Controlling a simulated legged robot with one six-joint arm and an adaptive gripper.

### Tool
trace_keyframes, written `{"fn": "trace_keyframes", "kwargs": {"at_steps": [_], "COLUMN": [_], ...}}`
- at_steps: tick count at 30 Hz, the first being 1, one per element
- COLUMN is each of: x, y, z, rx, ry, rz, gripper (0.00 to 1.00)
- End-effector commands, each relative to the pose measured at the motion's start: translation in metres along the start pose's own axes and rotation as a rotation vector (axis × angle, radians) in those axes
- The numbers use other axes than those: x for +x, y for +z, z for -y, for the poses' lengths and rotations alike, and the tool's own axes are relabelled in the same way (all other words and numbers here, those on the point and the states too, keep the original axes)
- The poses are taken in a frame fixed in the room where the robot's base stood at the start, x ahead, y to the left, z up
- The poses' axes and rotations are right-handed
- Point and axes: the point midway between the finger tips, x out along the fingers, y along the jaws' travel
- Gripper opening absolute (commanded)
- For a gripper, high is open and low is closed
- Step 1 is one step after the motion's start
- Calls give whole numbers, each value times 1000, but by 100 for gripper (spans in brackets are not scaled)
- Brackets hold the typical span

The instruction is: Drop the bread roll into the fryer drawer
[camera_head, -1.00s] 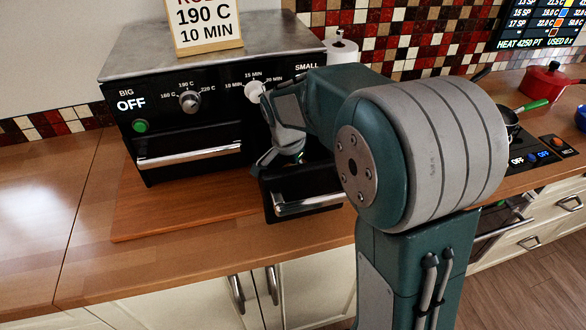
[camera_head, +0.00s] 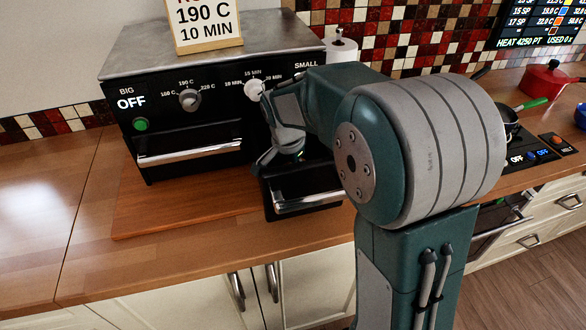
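The black fryer (camera_head: 160,170) stands on the wooden counter, with a left side marked BIG and a right side marked SMALL. Its right drawer (camera_head: 308,200) is pulled out toward me, with a chrome handle on its front. The left drawer (camera_head: 188,152) is shut. My gripper (camera_head: 268,160) is over the left part of the open drawer, close to its rim. Its fingertips point down and are partly hidden, so I cannot tell if it is open or shut. The bread roll is not visible; the drawer's inside is mostly hidden by my arm.
A sign reading 190 C, 10 MIN (camera_head: 205,22) stands on the fryer's metal top. A wooden board (camera_head: 160,212) lies under the fryer. A paper roll (camera_head: 341,46) is behind it. A red pot (camera_head: 548,78) and hob are at right. The left counter is clear.

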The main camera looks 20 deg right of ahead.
Motion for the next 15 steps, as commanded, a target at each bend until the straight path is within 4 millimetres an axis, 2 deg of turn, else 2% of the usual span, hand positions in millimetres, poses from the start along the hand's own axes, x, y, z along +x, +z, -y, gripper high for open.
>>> {"fn": "trace_keyframes", "kwargs": {"at_steps": [1,8,11,15], "x": [9,7,-3,-31], "y": [3,3,2,2], "z": [-4,-4,-4,-2], "rx": [-8,-8,-7,-5], "ry": [20,19,17,9], "rz": [7,6,5,1], "gripper": [100,100,100,100]}}
